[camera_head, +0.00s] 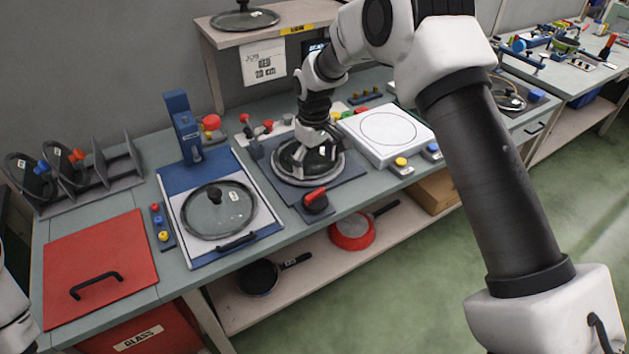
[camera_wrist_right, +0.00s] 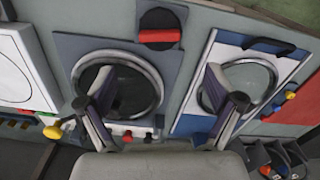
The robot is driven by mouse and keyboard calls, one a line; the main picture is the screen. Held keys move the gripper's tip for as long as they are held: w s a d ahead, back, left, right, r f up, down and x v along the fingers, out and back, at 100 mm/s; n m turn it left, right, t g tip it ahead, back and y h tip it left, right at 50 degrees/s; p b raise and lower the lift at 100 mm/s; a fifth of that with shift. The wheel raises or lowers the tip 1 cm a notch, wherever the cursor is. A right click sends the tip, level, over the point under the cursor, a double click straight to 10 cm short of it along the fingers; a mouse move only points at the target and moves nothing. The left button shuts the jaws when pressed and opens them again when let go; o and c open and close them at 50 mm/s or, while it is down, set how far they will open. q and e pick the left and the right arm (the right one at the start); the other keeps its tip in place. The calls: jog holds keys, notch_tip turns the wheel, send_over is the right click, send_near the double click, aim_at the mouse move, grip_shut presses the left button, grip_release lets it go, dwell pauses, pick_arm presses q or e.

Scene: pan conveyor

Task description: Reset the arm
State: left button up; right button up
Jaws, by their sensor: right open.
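My right arm reaches in from the right in the head view. Its gripper (camera_head: 318,150) is above a round, metal-rimmed station (camera_head: 279,178) with a dark middle, and partly hides it. In the right wrist view the two fingers of the gripper (camera_wrist_right: 160,82) stand wide apart with nothing between them. The rimmed station (camera_wrist_right: 158,98) lies behind the left finger there, and a glass lid (camera_wrist_right: 248,75) behind the right finger. Whether the fingers touch the station is unclear. A white piece of my left arm shows at the left edge of the head view; its gripper is out of view.
The glass lid (camera_head: 240,221) lies on a blue-and-white board (camera_head: 182,240). A red panel (camera_head: 125,245), a lid rack (camera_head: 125,178), a blue post (camera_head: 184,130) and a white scale (camera_head: 411,120) share the bench. Pans lie on the lower shelf; a raised shelf (camera_head: 225,41) stands behind.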

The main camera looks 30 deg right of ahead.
notch_tip(320, 180, up, 2)
jog(key=shift+r, duration=0.1)
dwell(0.4)
jog(key=shift+g, duration=0.7)
jog(key=s+f, duration=0.1)
jog(key=f, duration=0.1)
jog(key=s+f, duration=0.1)
jog(key=f, duration=0.1)
jog(key=s+f, duration=0.1)
jog(key=f, duration=0.1)
jog(key=shift+a, duration=0.15)
jog(key=s+a+f+g, duration=0.2)
jog(key=s+f+g, duration=0.2)
jog(key=s+f, duration=1.15)
jog(key=s+a+f+m+t, duration=0.1)
jog(key=s+f, duration=0.1)
jog(key=s, duration=0.9)
jog(key=s+a+f+m+t, duration=0.1)
jog(key=s+f+m, duration=0.15)
jog(key=s, duration=0.85)
jog(key=w+t, duration=0.2)
jog(key=w, duration=0.1)
jog(key=w+t, duration=0.1)
jog(key=shift+w+d+r, duration=0.15)
jog(key=shift+d, duration=0.1)
